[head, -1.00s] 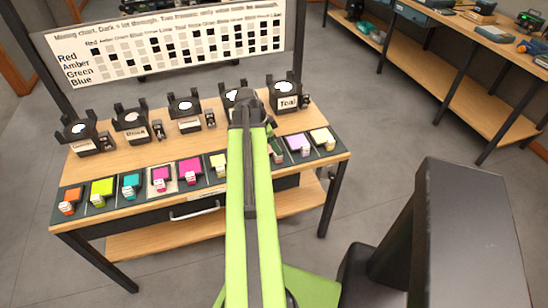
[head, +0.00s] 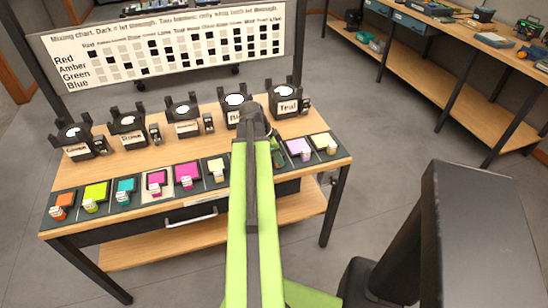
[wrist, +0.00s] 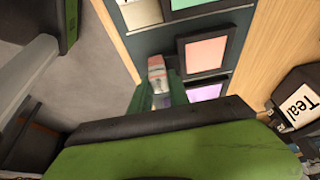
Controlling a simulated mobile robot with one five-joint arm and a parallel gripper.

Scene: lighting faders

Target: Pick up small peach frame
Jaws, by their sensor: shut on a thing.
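The peach frame (wrist: 207,52) shows in the wrist view as a peach-pink panel with a dark border, lying on the dark strip of the table. A small white block with a pinkish top (wrist: 156,66) stands beside its left edge. My gripper (wrist: 157,88) is shut on this block, with green fingers around its lower part. Whether the block is joined to the frame, I cannot tell. In the head view my green arm hides the peach frame and most of the gripper.
A lilac frame (wrist: 204,92) lies next to the peach one. More coloured frames, such as a magenta one (head: 187,170), line the table's front. Black lamp holders stand behind, including one labelled Teal (head: 287,105). A mixing chart (head: 170,45) rises at the back.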

